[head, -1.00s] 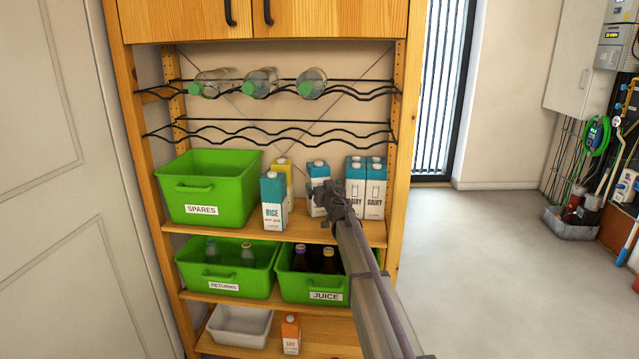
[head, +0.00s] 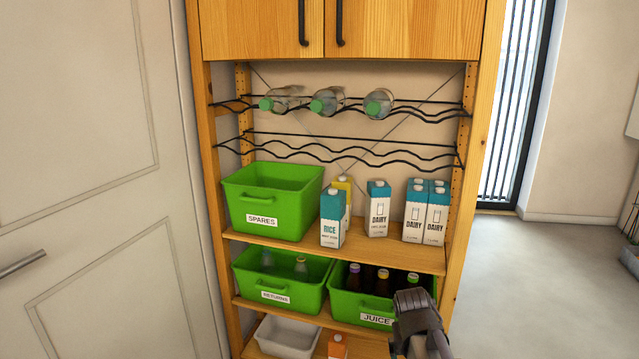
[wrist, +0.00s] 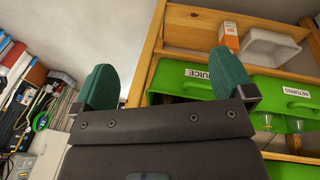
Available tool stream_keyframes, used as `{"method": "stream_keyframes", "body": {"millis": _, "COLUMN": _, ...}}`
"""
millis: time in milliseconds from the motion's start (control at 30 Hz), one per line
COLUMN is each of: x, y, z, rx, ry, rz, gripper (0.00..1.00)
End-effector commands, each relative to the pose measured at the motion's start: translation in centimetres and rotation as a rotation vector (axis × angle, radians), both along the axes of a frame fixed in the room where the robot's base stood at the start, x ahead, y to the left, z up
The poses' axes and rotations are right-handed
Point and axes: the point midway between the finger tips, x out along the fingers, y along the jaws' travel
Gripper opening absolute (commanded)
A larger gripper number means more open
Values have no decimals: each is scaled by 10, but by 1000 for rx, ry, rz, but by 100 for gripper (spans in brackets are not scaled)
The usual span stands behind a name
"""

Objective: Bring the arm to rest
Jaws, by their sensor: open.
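My gripper (head: 412,300) is at the lower right of the head view, in front of the JUICE bin and overlapping its right part in the picture. In the wrist view its two green fingertips (wrist: 162,88) stand wide apart with nothing between them. The gripper is open and empty. The arm behind it runs out of the bottom of the head view.
A wooden shelf unit (head: 471,240) holds cartons, the green SPARES bin (head: 262,203), RETURNS bin (head: 272,293) and JUICE bin (head: 350,305). Bottles lie on a wire rack (head: 440,112). A door (head: 90,120) is at left; open floor (head: 510,290) at right.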

Motion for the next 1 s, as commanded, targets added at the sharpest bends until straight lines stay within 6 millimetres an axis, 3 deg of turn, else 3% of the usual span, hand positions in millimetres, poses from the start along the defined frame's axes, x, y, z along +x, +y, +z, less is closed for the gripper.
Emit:
{"method": "stream_keyframes", "body": {"millis": 33, "x": -40, "y": 17, "z": -4, "rx": 71, "ry": 68, "rz": 32, "gripper": 100}}
{"method": "stream_keyframes", "body": {"millis": 167, "x": -117, "y": 58, "z": -6, "rx": 236, "ry": 158, "rz": 82, "gripper": 100}}
{"method": "stream_keyframes", "body": {"millis": 233, "x": -109, "y": 61, "z": 36, "rx": 227, "ry": 157, "rz": 92, "gripper": 100}}
{"method": "stream_keyframes", "body": {"millis": 500, "x": -106, "y": 59, "z": 146, "rx": 224, "ry": 154, "rz": 88, "gripper": 100}}
{"method": "stream_keyframes", "body": {"millis": 600, "x": -106, "y": 59, "z": 178, "rx": 223, "ry": 153, "rz": 87, "gripper": 100}}
{"method": "stream_keyframes", "body": {"millis": 700, "x": -106, "y": 59, "z": 190, "rx": 222, "ry": 153, "rz": 87, "gripper": 100}}
{"method": "stream_keyframes", "body": {"millis": 1000, "x": -105, "y": 59, "z": 184, "rx": 222, "ry": 152, "rz": 86, "gripper": 100}}
